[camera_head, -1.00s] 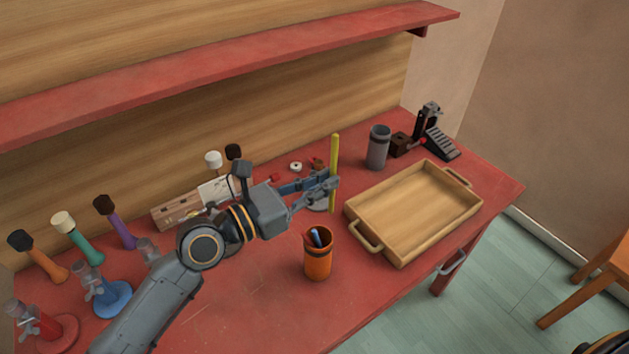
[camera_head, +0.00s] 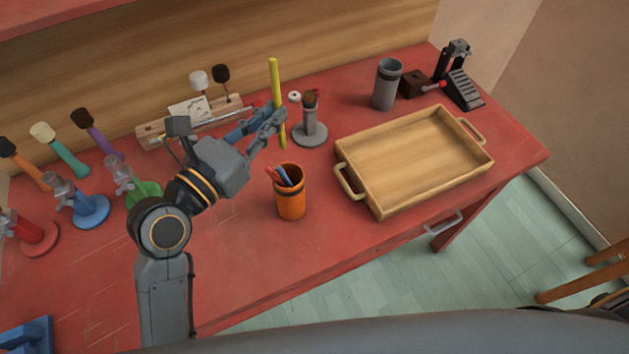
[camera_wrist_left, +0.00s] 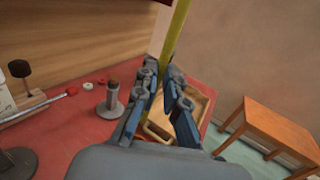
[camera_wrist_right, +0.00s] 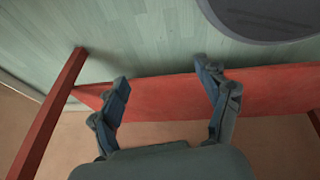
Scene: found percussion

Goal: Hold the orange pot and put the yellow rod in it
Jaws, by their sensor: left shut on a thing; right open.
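My left gripper (camera_head: 272,120) is shut on the yellow rod (camera_head: 274,82) and holds it nearly upright. The rod's lower end is above and behind the orange pot (camera_head: 291,204), apart from it. The pot stands upright on the red bench, with a dark band and a few red and blue sticks in it. No gripper touches the pot. My right gripper (camera_wrist_right: 163,78) is open and empty in the right wrist view, and outside the head view.
A wooden tray (camera_head: 375,199) lies right of the pot. A grey stand (camera_head: 311,134) is close right of the rod, a grey cup (camera_head: 387,86) behind the tray. Several coloured mallets and clamp stands fill the left. The bench in front of the pot is clear.

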